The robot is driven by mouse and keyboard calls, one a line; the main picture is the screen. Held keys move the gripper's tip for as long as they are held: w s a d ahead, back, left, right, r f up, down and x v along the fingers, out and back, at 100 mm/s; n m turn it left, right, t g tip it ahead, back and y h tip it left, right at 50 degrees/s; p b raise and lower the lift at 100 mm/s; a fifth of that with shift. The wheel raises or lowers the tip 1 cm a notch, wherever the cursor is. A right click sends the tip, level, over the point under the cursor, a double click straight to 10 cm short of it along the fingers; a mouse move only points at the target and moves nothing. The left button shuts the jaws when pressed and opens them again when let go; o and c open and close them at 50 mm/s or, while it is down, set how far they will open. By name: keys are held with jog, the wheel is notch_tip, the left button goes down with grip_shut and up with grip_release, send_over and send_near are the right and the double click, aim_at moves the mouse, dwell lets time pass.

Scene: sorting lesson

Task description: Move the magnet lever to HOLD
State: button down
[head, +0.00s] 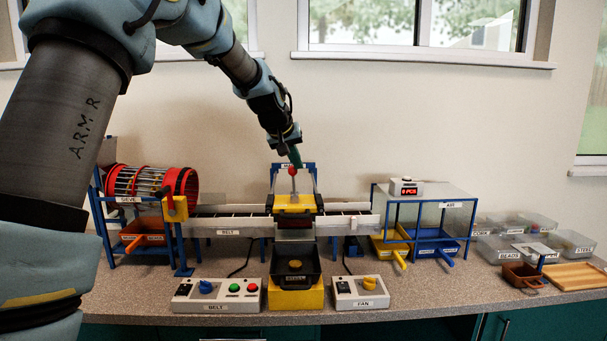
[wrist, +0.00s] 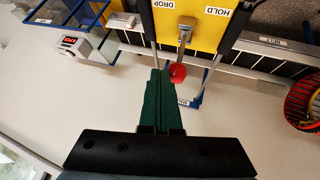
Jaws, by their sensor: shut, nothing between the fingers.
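The magnet lever has a grey stem and a red knob (head: 292,170). It rises nearly upright from the yellow magnet housing (head: 295,206) over the belt. In the wrist view the red knob (wrist: 178,73) shows past my fingertips, and the stem runs to the yellow panel between the DROP label (wrist: 168,4) and the HOLD label (wrist: 216,11). The stem tilts slightly toward the DROP side there. My gripper (head: 296,160) is shut and empty, its dark green fingers (wrist: 159,85) beside the knob on the DROP side. I cannot tell whether they touch it.
The sieve drum (head: 150,184) stands left of the belt (head: 228,222). A blue frame (head: 425,204) with a display stands to the right. In front are the belt control box (head: 217,295), a black tray (head: 296,270) and the fan box (head: 359,292).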

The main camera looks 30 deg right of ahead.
jog(key=a+h+b, duration=0.1)
jog(key=b, duration=0.1)
jog(key=w+a+f+b, duration=0.1)
jog(key=b, duration=0.1)
jog(key=shift+w+a+f+n+g+h, duration=0.1)
jog(key=shift+w+a+n+g+h, duration=0.1)
jog(key=shift+n+g+h, duration=0.15)
jog(key=shift+s+d+r+p, duration=0.25)
jog(key=shift+r+p, duration=0.1)
jog(key=shift+r, duration=0.2)
jog(key=shift+r+p, duration=0.5)
jog(key=shift+r, duration=0.25)
